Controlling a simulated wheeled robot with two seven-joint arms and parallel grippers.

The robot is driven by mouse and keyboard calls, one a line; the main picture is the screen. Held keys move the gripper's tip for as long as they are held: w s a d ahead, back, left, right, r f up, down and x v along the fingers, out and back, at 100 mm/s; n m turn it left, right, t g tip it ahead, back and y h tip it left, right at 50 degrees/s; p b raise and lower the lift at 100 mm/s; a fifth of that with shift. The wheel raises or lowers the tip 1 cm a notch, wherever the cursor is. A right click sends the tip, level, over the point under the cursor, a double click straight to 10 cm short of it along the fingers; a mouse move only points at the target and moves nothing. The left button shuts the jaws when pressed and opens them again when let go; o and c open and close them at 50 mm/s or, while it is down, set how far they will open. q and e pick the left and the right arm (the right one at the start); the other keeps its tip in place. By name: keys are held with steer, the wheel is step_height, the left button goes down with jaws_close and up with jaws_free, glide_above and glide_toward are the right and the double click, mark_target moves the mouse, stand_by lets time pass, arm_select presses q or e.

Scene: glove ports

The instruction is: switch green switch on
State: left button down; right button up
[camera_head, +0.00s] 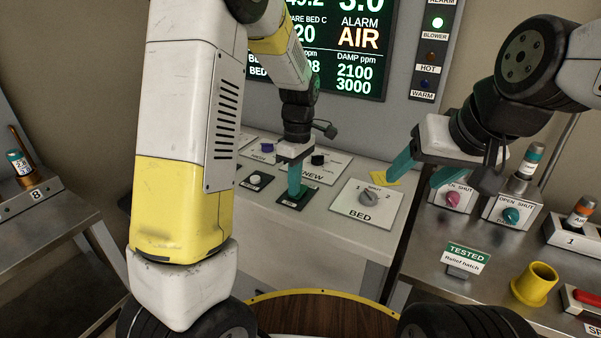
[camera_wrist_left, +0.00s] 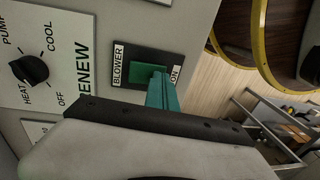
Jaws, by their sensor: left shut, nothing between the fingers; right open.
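The green switch (camera_wrist_left: 150,75) sits on a dark plate labelled BLOWER and ON in the left wrist view. In the head view, its dark plate (camera_head: 284,200) shows on the sloped panel, and my gripper hides most of the switch. My left gripper (camera_head: 295,196) is shut and empty, pointing down, with its teal fingertips at the switch's ON side. In the left wrist view the fingertips (camera_wrist_left: 157,80) overlap the switch edge; I cannot tell whether they touch it. My right gripper (camera_head: 417,172) is open and empty, above the panel's right end.
Beside the switch are a RENEW dial (camera_wrist_left: 30,69), a BED knob (camera_head: 368,198) and a small white button (camera_head: 256,179). A yellow cup (camera_head: 535,284) stands on the right bench.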

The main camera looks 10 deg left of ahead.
arm_select(q)
steer(key=shift+w+d+r, duration=0.25)
steer(key=shift+w+d, duration=0.05)
steer(key=shift+w, duration=0.4)
